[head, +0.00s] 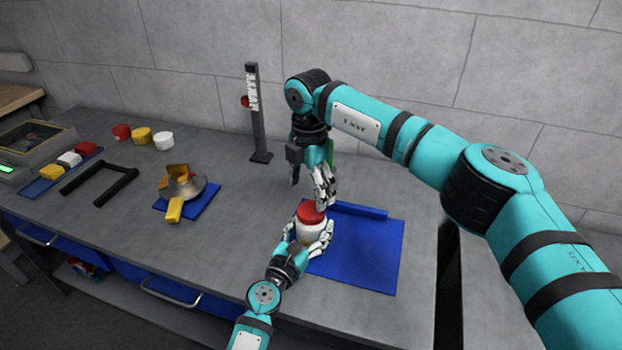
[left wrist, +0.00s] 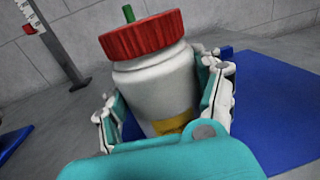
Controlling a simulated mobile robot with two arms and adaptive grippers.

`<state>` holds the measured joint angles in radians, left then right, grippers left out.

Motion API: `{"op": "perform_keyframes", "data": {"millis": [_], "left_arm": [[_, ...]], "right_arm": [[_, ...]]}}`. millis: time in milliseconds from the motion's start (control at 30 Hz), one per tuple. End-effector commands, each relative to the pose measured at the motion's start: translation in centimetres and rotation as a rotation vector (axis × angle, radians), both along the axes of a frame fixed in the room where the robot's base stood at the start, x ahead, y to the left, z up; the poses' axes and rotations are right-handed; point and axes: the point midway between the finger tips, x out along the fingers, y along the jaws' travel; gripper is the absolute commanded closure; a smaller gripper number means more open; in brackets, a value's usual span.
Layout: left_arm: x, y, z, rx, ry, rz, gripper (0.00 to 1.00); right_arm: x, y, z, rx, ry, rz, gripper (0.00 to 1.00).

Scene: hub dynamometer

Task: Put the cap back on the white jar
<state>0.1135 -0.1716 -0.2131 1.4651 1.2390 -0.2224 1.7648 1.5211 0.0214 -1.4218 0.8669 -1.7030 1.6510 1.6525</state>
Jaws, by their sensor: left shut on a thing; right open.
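The white jar (head: 309,236) stands upright at the left part of the blue mat (head: 365,265). It also shows in the left wrist view (left wrist: 155,88), with a yellow patch low on its side. The red ridged cap (head: 311,213) sits on top of the jar, and it shows in the left wrist view (left wrist: 143,36); whether it is screwed tight I cannot tell. My left gripper (head: 309,230) is shut around the jar's body, a finger on each side. My right gripper (head: 322,190) is open, pointing down just above the cap; whether it touches the cap is unclear.
A blue bar (head: 358,210) lies along the mat's back edge. A dark post with a scale (head: 254,115) stands behind. Left are a yellow-and-metal device (head: 182,187), a black U-shaped frame (head: 98,183) and several coloured caps (head: 141,135). A small green stub (left wrist: 128,13) shows above the cap.

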Motion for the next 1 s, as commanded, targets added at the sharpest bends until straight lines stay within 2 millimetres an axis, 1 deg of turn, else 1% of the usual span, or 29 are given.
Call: {"op": "perform_keyframes", "data": {"millis": [33,100,1000], "left_arm": [[0.0,0.0,-0.1,0.000,0.001,-0.001,1.00],[0.0,0.0,-0.1,0.000,0.001,-0.001,1.00],[0.0,0.0,0.0,0.000,0.001,0.000,1.00]], "right_arm": [[0.0,0.0,0.1,0.001,-0.001,0.109,0.22],[0.0,0.0,0.2,0.001,-0.001,0.271,0.22],[-0.1,-0.3,1.9,0.000,-0.002,2.342,0.22]]}}
